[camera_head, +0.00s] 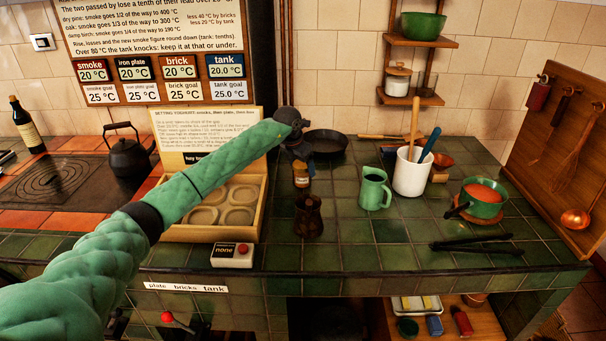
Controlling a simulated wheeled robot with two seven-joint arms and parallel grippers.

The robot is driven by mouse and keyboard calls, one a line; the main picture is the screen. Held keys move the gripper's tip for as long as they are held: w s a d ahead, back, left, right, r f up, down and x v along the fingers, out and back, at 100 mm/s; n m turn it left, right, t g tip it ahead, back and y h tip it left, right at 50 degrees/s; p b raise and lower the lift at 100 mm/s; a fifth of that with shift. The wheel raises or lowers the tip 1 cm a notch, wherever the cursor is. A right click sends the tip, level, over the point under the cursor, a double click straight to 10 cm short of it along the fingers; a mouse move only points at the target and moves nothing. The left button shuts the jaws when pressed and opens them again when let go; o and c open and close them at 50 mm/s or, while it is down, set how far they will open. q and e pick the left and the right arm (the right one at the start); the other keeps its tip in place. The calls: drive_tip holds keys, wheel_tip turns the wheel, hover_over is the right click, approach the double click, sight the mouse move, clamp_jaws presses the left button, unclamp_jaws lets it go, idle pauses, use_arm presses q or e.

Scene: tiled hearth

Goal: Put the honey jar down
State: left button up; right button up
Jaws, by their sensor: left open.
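The honey jar (302,181) is a small amber jar with a pale label, right of the wooden box near the middle of the green tiled counter (345,250). It looks upright. My left gripper (300,158) is directly above it, at the end of my green arm, which reaches in from the left. The gripper is open; its fingers are small and dark, and I cannot tell whether they touch the jar. The jar's base is close behind a dark brown pot (308,218), so its contact with the tiles is hard to see. My right gripper is out of view.
The wooden box (262,205) with round hollows stands left of the jar. A black pan (325,141) lies behind; a green mug (374,190) and white utensil crock (412,173) stand right. Black tongs (470,244) and a green saucepan (482,203) are farther right. The front middle counter is clear.

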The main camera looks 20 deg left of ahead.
use_arm(q)
drive_tip(key=b+v, duration=0.1)
drive_tip(key=v, duration=0.7)
drive_tip(key=shift+b, duration=0.35)
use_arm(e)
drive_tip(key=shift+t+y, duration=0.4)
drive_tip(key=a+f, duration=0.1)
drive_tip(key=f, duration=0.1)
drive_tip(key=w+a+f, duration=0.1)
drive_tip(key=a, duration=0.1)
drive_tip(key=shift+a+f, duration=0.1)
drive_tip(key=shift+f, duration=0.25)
